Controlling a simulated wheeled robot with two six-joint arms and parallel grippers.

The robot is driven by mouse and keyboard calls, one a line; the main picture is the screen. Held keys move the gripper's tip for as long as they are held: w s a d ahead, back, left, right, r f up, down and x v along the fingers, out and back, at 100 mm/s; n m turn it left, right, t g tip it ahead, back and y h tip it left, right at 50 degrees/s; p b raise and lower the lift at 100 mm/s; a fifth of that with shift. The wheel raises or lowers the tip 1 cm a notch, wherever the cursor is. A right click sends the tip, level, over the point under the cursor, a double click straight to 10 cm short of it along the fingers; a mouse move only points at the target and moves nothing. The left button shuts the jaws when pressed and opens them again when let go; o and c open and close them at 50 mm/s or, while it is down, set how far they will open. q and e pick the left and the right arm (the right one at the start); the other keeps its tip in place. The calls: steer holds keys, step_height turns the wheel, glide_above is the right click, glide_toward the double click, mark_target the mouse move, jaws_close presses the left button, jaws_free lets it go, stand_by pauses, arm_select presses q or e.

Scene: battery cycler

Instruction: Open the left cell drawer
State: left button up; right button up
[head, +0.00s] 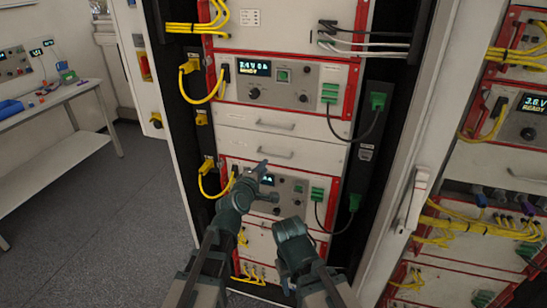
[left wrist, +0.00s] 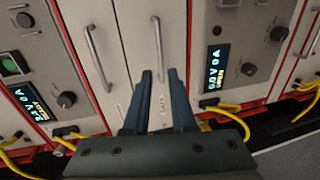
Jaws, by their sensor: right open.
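Two pale drawer fronts lie one above the other between two instrument modules in the rack; both look closed. The upper drawer's handle (head: 275,125) shows in the left wrist view (left wrist: 97,58) too. The lower drawer's handle (head: 276,153) is at the upper middle of the left wrist view (left wrist: 158,38). No label tells me which is the left cell drawer. My left gripper (head: 265,166) is open just in front of the lower drawer, its fingertips (left wrist: 160,73) parted on either side of the handle's line. Contact cannot be told. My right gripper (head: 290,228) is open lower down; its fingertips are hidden.
An upper module (head: 281,80) and a partly covered lower module (head: 295,187) flank the drawers. Yellow cables (head: 203,90) loop at left, green-plugged cables (head: 377,103) at right. An open door edge with a handle (head: 411,200) stands at right. A bench (head: 60,95) is far left.

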mark_target(274, 156)
arm_select(q)
steer(key=b+x, duration=0.2)
steer(key=x, duration=0.9)
jaws_close()
stand_by(1.2)
